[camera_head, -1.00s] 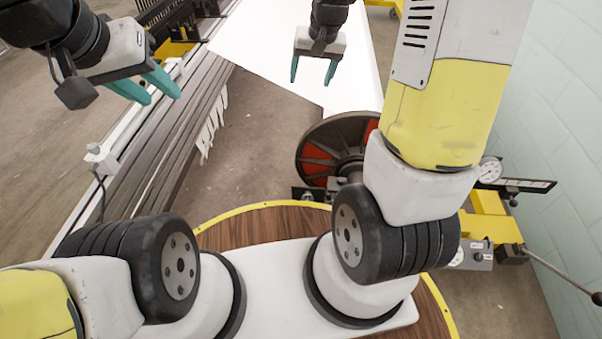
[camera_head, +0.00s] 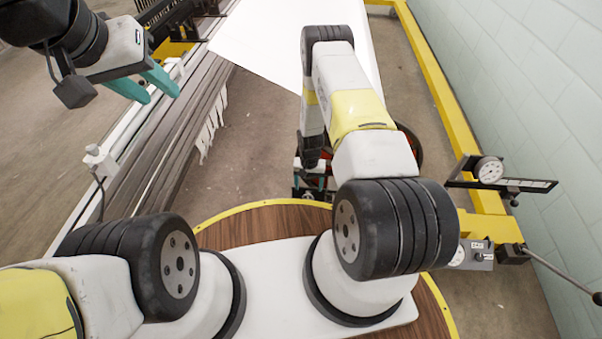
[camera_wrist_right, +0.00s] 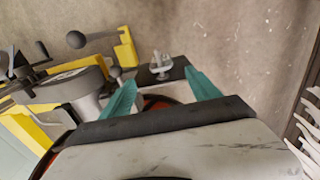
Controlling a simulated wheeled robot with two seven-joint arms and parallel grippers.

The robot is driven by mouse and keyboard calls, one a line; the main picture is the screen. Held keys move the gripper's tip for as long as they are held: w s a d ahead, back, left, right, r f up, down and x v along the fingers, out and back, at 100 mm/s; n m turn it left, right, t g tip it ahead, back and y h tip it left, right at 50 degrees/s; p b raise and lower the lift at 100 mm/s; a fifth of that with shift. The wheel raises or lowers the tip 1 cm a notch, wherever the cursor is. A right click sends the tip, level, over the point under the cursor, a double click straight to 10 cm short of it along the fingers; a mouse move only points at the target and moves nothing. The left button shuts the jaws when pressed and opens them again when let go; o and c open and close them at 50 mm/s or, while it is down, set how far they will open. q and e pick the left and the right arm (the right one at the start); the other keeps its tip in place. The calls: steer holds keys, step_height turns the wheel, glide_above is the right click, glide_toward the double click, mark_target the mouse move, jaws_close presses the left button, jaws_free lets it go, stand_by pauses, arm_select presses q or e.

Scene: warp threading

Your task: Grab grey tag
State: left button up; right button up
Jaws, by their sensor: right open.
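Several pale grey-white tags (camera_head: 212,125) hang in a row from the side of the long dark rail in the head view. I cannot tell which one is the grey tag. A few pale strips also show at the right edge of the right wrist view (camera_wrist_right: 306,135). My right gripper (camera_wrist_right: 161,88) is open and empty, its teal fingers spread over a dark bar. In the head view it is low behind the right arm and partly hidden. My left gripper (camera_head: 156,90) is open and empty above the rail at the upper left.
A small grey metal fitting (camera_wrist_right: 160,66) stands on the dark bar, beyond the right fingertips. A yellow frame (camera_head: 440,85) with a dial gauge (camera_head: 489,170) runs along the right wall. A white sheet (camera_head: 270,45) stretches at the back. Bare floor lies between rail and right arm.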

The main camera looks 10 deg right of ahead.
mark_target(308, 194)
step_height(308, 194, down, 7)
steer(key=shift+w+f, duration=0.1)
steer(key=shift+f, duration=0.1)
steer(key=shift+c, duration=0.2)
jaws_close()
